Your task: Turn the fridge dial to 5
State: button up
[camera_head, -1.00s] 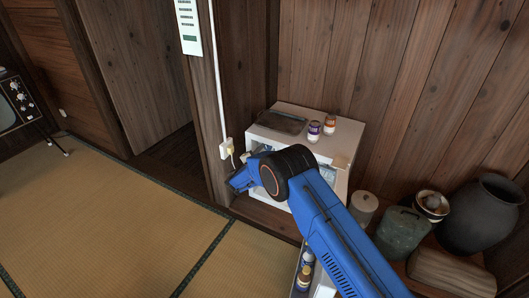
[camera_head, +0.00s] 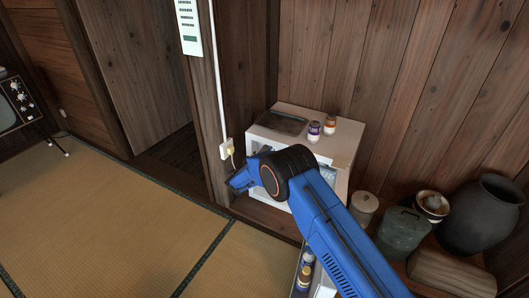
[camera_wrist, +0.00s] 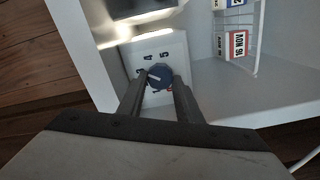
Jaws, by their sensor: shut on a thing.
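The fridge (camera_head: 342,146) is a small white cabinet against the wood wall in the head view, its front partly hidden by my blue arm. In the wrist view the dial (camera_wrist: 159,76) is a round blue knob with a pale pointer mark, on a white plate (camera_wrist: 176,45) inside the fridge. The numbers 3, 4 and 5 show around its upper side. The mark seems to lean up-left, near 3, but is too small to read surely. My gripper (camera_wrist: 160,82) has one finger on each side of the knob and is shut on it. The head view hides the dial.
A wire rack with labelled packages (camera_wrist: 236,45) is right of the dial. Two jars (camera_head: 314,130) and a dark tray (camera_head: 283,123) are on the fridge top. Door bottles (camera_head: 304,278) show below my arm. Pots and a large dark jar (camera_head: 485,215) stand at right. The left tatami is clear.

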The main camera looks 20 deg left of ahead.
jog(key=shift+s+d+f+m, duration=0.1)
jog(key=shift+m, duration=3.75)
jog(key=shift+d+f+m, duration=0.1)
jog(key=shift+m, duration=3.75)
jog(key=o, duration=1)
jog(key=shift+o, duration=0.2)
jog(key=shift+r, duration=0.15)
jog(key=shift+s+a, duration=0.1)
jog(key=s+a, duration=0.1)
jog(key=s, duration=1.6)
jog(key=shift+a, duration=0.15)
